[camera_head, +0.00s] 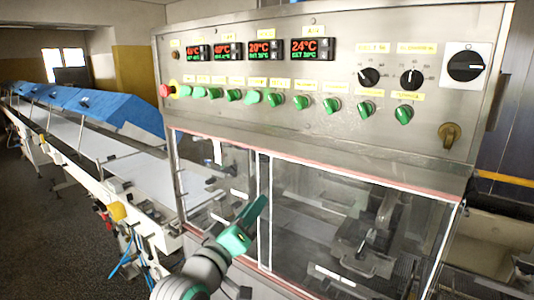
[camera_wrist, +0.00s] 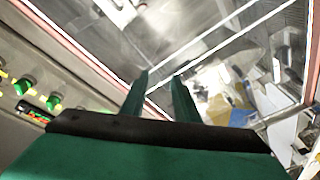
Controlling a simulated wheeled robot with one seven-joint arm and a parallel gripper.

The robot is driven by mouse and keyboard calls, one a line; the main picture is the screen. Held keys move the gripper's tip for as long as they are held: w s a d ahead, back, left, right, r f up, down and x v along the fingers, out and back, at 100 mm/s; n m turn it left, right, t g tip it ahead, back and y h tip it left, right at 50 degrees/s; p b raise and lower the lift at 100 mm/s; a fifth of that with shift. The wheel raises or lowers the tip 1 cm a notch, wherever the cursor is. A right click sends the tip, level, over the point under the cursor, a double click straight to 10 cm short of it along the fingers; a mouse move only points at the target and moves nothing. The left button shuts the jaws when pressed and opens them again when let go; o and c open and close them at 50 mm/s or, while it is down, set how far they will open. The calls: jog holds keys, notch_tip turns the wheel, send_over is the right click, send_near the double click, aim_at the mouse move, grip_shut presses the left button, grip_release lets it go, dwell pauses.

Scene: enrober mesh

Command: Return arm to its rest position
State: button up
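My gripper (camera_head: 258,208) is in the lower middle of the head view, in front of the machine's glazed front. In the wrist view its two dark green fingers (camera_wrist: 160,77) stand apart with an empty gap between them, so it is open. It holds nothing. The enrober machine (camera_head: 320,152) fills the middle and right of the head view. Whether the fingers touch its glass is not clear from these frames.
The control panel (camera_head: 330,75) with green switches, black dials, red displays and a red stop button (camera_head: 165,90) is above my gripper. A conveyor (camera_head: 90,135) with blue covers runs back left. Dark floor (camera_head: 45,220) lies clear at the lower left.

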jog(key=s+f+n+y, duration=0.1)
jog(key=s+f+y, duration=0.1)
jog(key=f, duration=0.8)
jog(key=s+f+n+y, duration=0.1)
jog(key=f+y, duration=0.1)
jog(key=f, duration=0.7)
jog(key=s+f+y, duration=0.3)
jog(key=s+f, duration=0.8)
jog(key=f, duration=0.4)
jog(key=s+d+f+m+g+y, duration=0.1)
jog(key=s+f, duration=0.3)
jog(key=s, duration=0.4)
jog(key=s+d+f+m+g, duration=0.1)
jog(key=s+f, duration=0.3)
jog(key=s, duration=0.5)
jog(key=s+d+r+m, duration=0.1)
jog(key=s+m, duration=0.3)
jog(key=s, duration=1)
jog(key=shift+s+d+r, duration=0.25)
jog(key=shift+r, duration=0.15)
